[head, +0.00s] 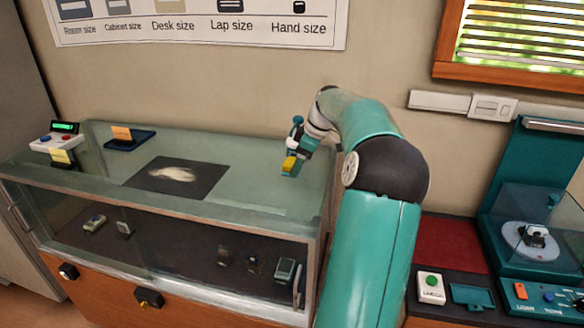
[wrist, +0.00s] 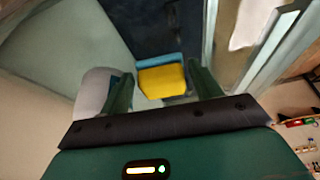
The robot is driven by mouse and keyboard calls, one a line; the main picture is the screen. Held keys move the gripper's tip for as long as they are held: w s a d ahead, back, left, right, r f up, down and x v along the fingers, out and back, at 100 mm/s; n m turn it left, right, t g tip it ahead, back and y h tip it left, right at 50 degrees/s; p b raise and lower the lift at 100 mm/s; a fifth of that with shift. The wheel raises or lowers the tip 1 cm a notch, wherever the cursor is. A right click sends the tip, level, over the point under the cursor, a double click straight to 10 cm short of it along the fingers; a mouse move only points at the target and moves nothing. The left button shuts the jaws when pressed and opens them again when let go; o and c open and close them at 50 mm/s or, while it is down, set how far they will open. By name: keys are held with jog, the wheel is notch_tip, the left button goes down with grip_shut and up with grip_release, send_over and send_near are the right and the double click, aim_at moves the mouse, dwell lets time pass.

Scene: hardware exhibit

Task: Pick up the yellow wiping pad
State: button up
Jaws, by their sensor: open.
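The yellow wiping pad (wrist: 163,79) shows in the wrist view between the two dark green fingers of my gripper (wrist: 162,88), with a blue-teal strip along its far edge. My gripper is open, with a finger to each side of the pad and a visible gap on both sides. In the head view my gripper (head: 296,150) is over the right end of the glass display case, and the yellow pad (head: 291,163) shows at its tip. My fingers are small there, and I cannot tell the height gap between them and the pad.
The glass case (head: 235,190) holds several small items on its lower shelf. On its top lie a black mat (head: 150,179) with a pale smear, a dark blue tray (head: 126,142) and a control box (head: 52,140). A teal station (head: 545,170) stands at right.

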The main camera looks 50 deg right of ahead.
jog(key=c, duration=0.8)
jog(key=shift+r, duration=0.1)
jog(key=shift+r, duration=0.5)
notch_tip(320, 180, up, 2)
jog(key=shift+a+r, duration=0.1)
jog(key=shift+r, duration=0.15)
jog(key=s+a+r, duration=0.8)
jog(key=a+r, duration=0.1)
jog(key=a, duration=0.2)
jog(key=shift+r, duration=0.2)
jog(key=shift+s, duration=0.1)
